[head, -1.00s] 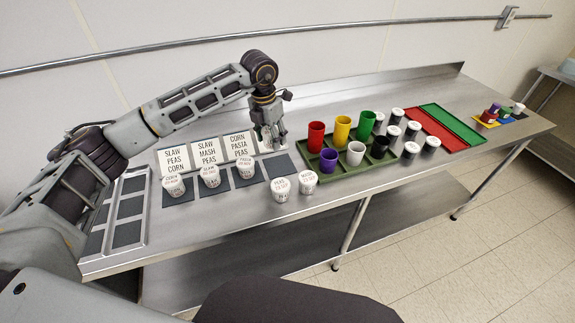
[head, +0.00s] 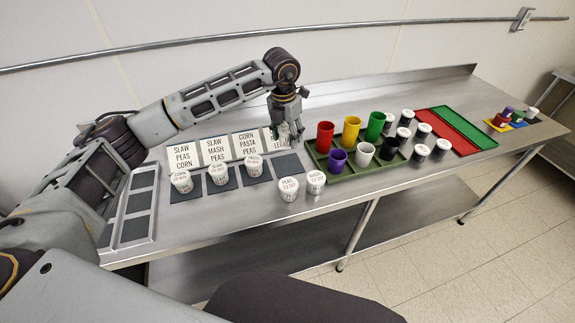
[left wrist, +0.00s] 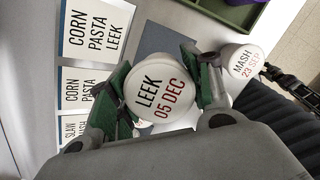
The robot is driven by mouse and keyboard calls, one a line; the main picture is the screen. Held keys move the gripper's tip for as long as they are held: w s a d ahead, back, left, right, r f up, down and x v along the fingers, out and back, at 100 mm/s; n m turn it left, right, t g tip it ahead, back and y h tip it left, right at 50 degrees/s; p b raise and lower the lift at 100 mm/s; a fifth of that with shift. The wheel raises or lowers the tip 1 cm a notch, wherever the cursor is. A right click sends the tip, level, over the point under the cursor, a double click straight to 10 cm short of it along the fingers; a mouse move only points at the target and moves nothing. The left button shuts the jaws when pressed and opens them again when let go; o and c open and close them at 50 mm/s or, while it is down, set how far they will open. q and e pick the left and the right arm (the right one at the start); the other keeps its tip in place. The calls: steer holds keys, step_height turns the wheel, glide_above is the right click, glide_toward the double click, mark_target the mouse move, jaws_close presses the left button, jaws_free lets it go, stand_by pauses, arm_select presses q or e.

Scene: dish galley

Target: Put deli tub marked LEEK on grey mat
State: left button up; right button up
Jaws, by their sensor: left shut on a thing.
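The deli tub marked LEEK, dated 05 DEC, shows its white lid (left wrist: 160,95) in the left wrist view. My left gripper (left wrist: 168,92) is shut around its sides; the same gripper (head: 284,138) shows in the head view, where it mostly hides the tub. It is over the back right of the row of mats. The rightmost grey mat (head: 288,165) is bare, in front of the gripper; part of a grey mat (left wrist: 168,42) shows beyond the tub in the wrist view. I cannot tell the tub's height above the table.
Three tubs (head: 181,181) stand on the other grey mats. The PEAS tub (head: 288,189) and MASH tub (head: 316,182) stand in front, near the bare mat. Label cards (head: 247,143) are behind the mats. A green tray (head: 345,172) with coloured cups is close on the right.

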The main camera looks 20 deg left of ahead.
steer(key=shift+s, duration=0.15)
arm_select(q)
steer(key=shift+f, duration=0.1)
arm_select(e)
steer(key=shift+s, duration=0.1)
arm_select(q)
steer(key=shift+f, duration=0.25)
glide_above(287, 165)
step_height(287, 165, down, 4)
steer(key=shift+f+p, duration=0.1)
steer(key=shift+p, duration=0.3)
steer(key=shift+w+f, duration=0.1)
steer(key=shift+f, duration=0.55)
arm_select(e)
steer(key=shift+s+a+r, duration=0.15)
steer(key=shift+a+r, duration=0.25)
steer(key=shift+a, duration=0.05)
